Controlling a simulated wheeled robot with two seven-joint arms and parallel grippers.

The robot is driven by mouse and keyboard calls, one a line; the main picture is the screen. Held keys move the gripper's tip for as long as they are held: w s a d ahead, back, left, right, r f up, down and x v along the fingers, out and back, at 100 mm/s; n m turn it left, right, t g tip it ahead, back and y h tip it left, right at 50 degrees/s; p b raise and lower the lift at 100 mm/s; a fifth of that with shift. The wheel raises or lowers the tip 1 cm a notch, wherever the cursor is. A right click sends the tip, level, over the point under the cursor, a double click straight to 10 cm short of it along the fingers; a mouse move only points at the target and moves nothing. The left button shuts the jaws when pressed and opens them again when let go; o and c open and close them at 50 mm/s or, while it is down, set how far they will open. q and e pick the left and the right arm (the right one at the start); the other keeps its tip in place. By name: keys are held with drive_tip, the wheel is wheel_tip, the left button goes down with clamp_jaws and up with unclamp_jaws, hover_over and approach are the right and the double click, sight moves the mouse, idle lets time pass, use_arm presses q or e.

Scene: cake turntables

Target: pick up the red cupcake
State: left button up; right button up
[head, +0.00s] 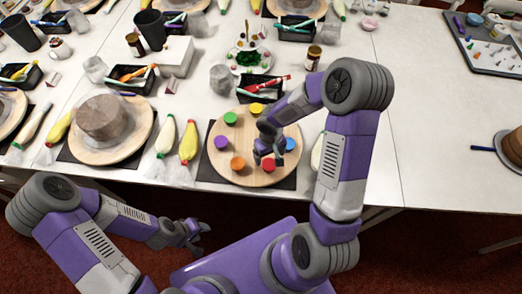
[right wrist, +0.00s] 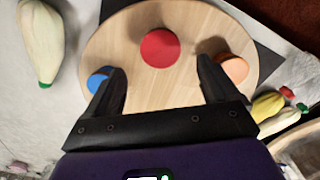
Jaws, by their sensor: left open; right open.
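The red cupcake (head: 268,164) sits near the front rim of the round wooden turntable (head: 215,170). In the right wrist view the red cupcake (right wrist: 160,48) lies ahead of the fingers, between their lines and apart from them. My right gripper (head: 268,157) is open and empty, above the front part of the turntable; it also shows in the right wrist view (right wrist: 162,88). My left gripper (head: 198,240) is open and empty, low in front of the table edge, away from the turntable.
The turntable also bears orange (head: 238,163), purple (head: 222,143), green (head: 230,118), yellow (head: 256,110) and blue (head: 290,143) cupcakes. Piping bags (head: 188,142) lie to its left. A brown cake (head: 102,118) stands further left. The table at right (head: 400,120) is clear.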

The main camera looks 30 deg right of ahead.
sight(269, 164)
drive_tip(key=shift+f, duration=0.4)
drive_tip(key=f, duration=0.2)
drive_tip(key=f+b, duration=0.1)
drive_tip(key=f, duration=0.2)
drive_tip(key=shift+s+a+f, duration=0.1)
drive_tip(key=shift+s+f, duration=0.2)
drive_tip(key=shift+s, duration=0.1)
drive_tip(key=shift+f+b, duration=0.3)
drive_tip(key=shift+f, duration=0.2)
drive_tip(key=shift+w, duration=0.1)
drive_tip(key=c, duration=1.1)
